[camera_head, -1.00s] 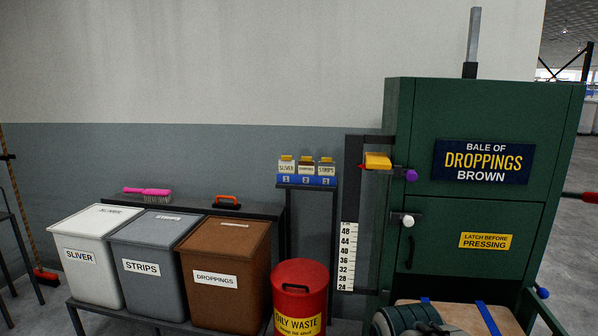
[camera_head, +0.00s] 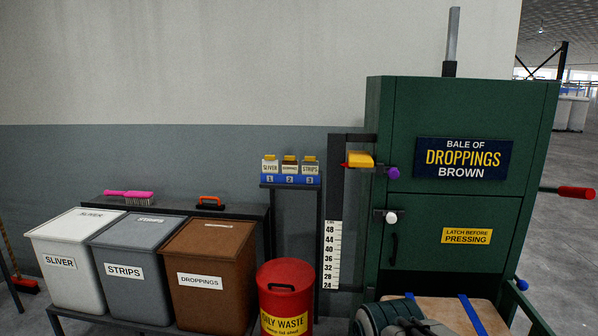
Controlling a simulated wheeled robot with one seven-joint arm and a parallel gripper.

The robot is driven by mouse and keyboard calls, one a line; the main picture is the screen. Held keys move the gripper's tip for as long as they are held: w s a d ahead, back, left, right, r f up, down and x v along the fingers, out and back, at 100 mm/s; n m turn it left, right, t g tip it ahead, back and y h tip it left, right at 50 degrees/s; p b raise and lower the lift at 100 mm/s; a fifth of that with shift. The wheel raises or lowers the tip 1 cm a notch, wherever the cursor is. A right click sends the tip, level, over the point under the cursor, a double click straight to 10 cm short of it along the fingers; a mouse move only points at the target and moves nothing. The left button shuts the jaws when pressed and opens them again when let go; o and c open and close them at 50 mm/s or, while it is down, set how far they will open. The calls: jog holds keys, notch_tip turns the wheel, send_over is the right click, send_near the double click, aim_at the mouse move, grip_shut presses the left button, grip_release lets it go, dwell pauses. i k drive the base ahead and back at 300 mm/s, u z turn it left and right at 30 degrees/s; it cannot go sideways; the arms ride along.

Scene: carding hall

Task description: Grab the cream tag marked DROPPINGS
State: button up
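The tag marked DROPPINGS (camera_head: 290,169) appears to be the small cream middle tag, with a yellow top and a brown band. Its lettering is too small to read surely. It stands upright in slot 2 of a blue rack (camera_head: 276,180), between the SLIVER tag (camera_head: 270,168) in slot 1 and the STRIPS tag (camera_head: 310,169) in slot 3. The rack sits on a narrow dark stand (camera_head: 294,225) against the wall. My gripper is not in view.
Lidded SLIVER (camera_head: 72,285), STRIPS (camera_head: 125,290) and DROPPINGS (camera_head: 205,300) bins stand at lower left. A red oily waste can (camera_head: 286,296) stands below the rack. A green press (camera_head: 465,110) with a measuring scale (camera_head: 331,255) and protruding yellow block (camera_head: 360,158) is to the right.

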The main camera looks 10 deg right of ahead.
aim_at(290, 166)
jog(key=u, duration=0.4)
jog(key=i, duration=0.6)
jog(key=u, duration=0.55)
jog(key=i, duration=0.85)
jog(key=z, duration=0.6)
jog(key=i, duration=0.65)
jog(key=z, duration=0.75)
